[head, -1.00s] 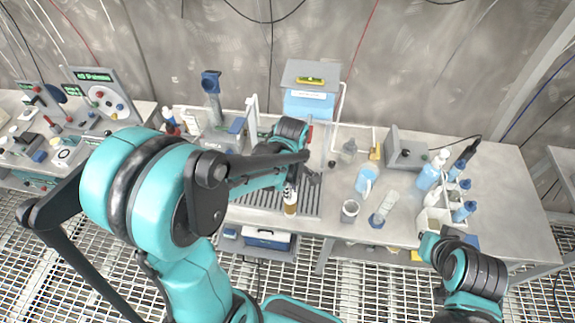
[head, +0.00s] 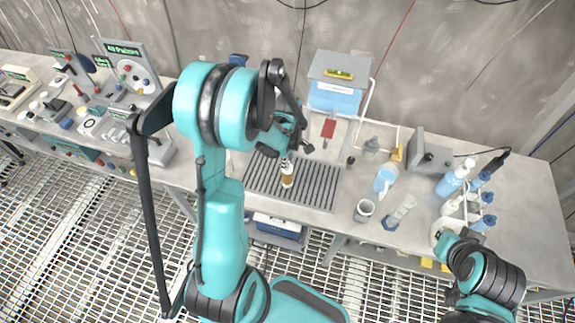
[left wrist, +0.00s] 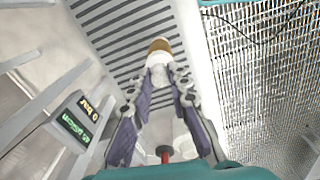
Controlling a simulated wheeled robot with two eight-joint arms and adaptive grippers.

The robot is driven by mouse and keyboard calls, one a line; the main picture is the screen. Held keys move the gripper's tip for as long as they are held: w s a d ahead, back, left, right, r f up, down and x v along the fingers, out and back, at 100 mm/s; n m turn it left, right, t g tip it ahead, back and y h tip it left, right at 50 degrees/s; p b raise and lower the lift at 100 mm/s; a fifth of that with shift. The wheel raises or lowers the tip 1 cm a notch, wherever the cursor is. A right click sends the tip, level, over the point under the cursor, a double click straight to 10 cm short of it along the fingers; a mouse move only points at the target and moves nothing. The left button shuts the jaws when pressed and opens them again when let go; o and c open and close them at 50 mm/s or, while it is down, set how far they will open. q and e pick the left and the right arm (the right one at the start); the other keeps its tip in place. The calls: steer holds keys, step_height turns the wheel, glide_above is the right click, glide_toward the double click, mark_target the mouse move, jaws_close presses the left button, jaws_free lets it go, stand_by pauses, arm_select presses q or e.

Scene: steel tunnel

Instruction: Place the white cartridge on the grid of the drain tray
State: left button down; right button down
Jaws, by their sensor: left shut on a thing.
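The white cartridge (head: 287,178), with an amber-brown band, is held upright or nearly so by my left gripper (head: 288,157). It is in front of the slatted grid of the drain tray (head: 322,188) in the head view. I cannot tell whether its lower end touches the grid. In the left wrist view the fingers (left wrist: 160,80) are shut on the cartridge's white part (left wrist: 160,67), with the brown end pointing away over the tray's dark slots (left wrist: 120,30). My right arm is at the lower right; its gripper (head: 444,240) does not show clearly.
A blue and grey box (head: 336,85) stands behind the tray. A panel with dials (head: 137,68) stands at the left.

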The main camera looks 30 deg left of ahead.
mark_target(287, 174)
arm_select(q)
step_height(287, 174, down, 3)
steer(key=shift+w, duration=0.15)
steer(key=shift+r, duration=0.1)
steer(key=shift+f+b, duration=0.2)
steer(key=shift+b, duration=0.15)
steer(key=c, duration=1.4)
jaws_free()
steer(key=shift+r, duration=0.1)
